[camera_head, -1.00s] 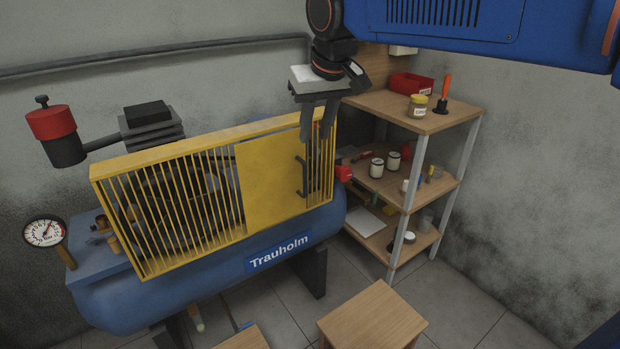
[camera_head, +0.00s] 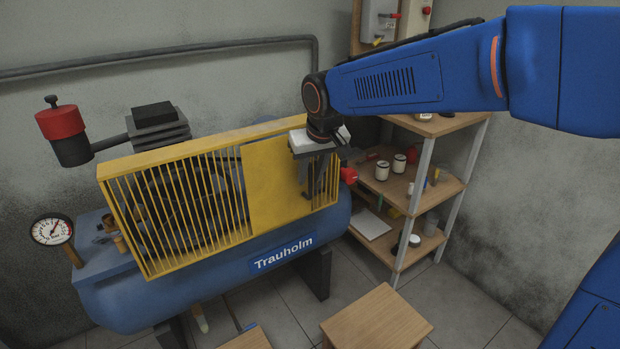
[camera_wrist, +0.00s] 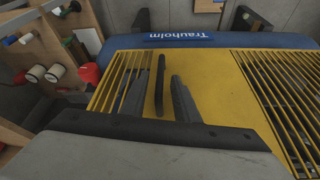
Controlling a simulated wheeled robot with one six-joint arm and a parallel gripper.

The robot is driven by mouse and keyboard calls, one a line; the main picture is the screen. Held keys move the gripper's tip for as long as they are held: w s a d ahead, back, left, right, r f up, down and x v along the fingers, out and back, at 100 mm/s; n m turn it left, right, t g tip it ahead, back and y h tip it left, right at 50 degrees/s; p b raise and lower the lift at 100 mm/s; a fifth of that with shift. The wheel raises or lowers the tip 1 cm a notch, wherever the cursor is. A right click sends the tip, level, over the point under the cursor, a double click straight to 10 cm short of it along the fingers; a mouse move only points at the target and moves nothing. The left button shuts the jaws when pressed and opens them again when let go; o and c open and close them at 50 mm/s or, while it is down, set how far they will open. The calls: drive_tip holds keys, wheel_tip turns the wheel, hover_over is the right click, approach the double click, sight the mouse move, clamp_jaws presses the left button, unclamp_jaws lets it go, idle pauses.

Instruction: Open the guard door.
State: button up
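The guard door (camera_head: 270,185) is a solid yellow panel in the barred yellow guard (camera_head: 178,205) of the blue compressor. It looks closed, flush with the bars. Its dark upright handle (camera_wrist: 159,85) is near the door's edge and is partly hidden by my fingers in the head view. My gripper (camera_head: 316,188) is in front of the door's right part, pointing down. In the wrist view, my gripper (camera_wrist: 160,78) is open, with one finger on each side of the handle and a gap to each; contact does not show.
A wooden shelf (camera_head: 437,190) with jars and tools stands right of the compressor. A wooden stool (camera_head: 376,322) is on the floor in front. A pressure gauge (camera_head: 51,230) and a red-topped part (camera_head: 62,122) are at the left. A pipe (camera_head: 160,58) runs along the wall.

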drive_tip(key=shift+x, duration=1.05)
clamp_jaws()
drive_tip(key=shift+s, duration=0.1)
